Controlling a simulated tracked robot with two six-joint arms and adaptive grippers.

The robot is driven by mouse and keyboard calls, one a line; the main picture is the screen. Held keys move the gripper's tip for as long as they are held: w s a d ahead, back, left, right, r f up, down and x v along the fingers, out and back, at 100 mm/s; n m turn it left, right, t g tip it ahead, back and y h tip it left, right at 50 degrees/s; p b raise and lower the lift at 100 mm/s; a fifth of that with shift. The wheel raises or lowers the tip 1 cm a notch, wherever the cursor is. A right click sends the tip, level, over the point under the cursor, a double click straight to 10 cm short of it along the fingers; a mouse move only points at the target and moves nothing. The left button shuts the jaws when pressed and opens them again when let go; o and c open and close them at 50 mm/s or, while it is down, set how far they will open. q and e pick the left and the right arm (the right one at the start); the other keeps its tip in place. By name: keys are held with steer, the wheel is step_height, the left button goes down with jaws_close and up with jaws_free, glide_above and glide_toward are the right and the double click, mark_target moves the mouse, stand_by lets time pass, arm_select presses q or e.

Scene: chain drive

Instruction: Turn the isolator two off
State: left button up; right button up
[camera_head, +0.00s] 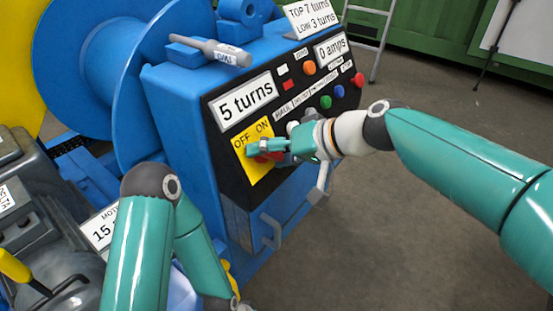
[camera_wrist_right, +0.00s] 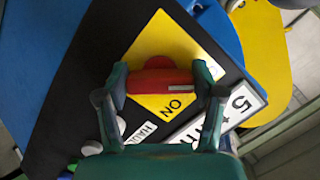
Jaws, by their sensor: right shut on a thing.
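The isolator is a yellow plate (camera_head: 263,171) marked OFF and ON, on the sloped black panel of the blue cabinet. Its red handle (camera_wrist_right: 158,82) has a white line at its right end in the wrist view, near the word ON. OFF is mostly hidden there by a finger, so I cannot tell the exact setting. My right gripper (camera_head: 254,151) is shut on the red handle, with a finger at each end of it in the wrist view (camera_wrist_right: 160,82). My left arm bends down at the lower left in the head view; its gripper is out of view.
A "5 turns" display (camera_head: 246,101) sits above the isolator. Several coloured buttons, including a green one (camera_head: 325,102), lie to its right. A grey-handled tool (camera_head: 210,49) lies on the cabinet top. Metal handles (camera_head: 272,232) stick out below. Open floor lies right.

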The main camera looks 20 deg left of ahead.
steer(key=shift+s+a+f+n, duration=0.1)
steer(key=shift+s+f+n, duration=0.15)
steer(key=shift+n, duration=0.15)
steer(key=o, duration=1.1)
steer(key=shift+w+r, duration=0.1)
steer(key=shift+o, duration=0.2)
steer(key=shift+r, duration=0.1)
steer(key=shift+w+r, duration=0.1)
steer(key=shift+d+r, duration=0.15)
steer(key=shift+d, duration=0.25)
steer(key=v, duration=1.1)
